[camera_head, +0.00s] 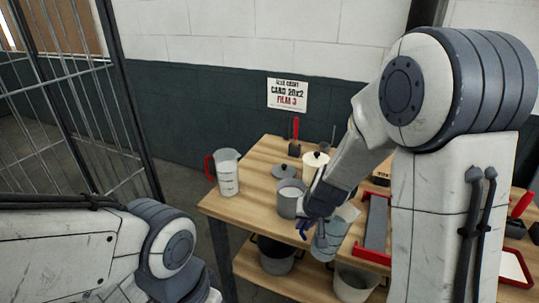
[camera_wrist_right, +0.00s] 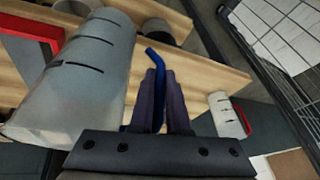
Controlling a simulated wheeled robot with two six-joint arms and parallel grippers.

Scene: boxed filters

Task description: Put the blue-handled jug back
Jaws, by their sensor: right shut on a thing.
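The blue-handled jug (camera_head: 329,241) is a grey, see-through jug, tilted, at the table's front edge in the head view. Its body (camera_wrist_right: 82,72) with dark measuring marks fills the left of the right wrist view. Its blue handle (camera_wrist_right: 154,53) runs between the fingers of my right gripper (camera_wrist_right: 159,78), which is shut on it. In the head view the right gripper (camera_head: 309,213) is at the jug's upper left and partly hides the handle. My left arm shows at the lower left, but its gripper is out of view.
A red-handled jug (camera_head: 228,174) stands at the left end of the wooden table (camera_head: 252,160). A grey pot (camera_head: 289,199) stands just behind my right gripper, with a grey lid (camera_head: 284,171) behind it. A red-edged tray (camera_head: 375,226) lies right of the held jug. Pots sit on the lower shelf.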

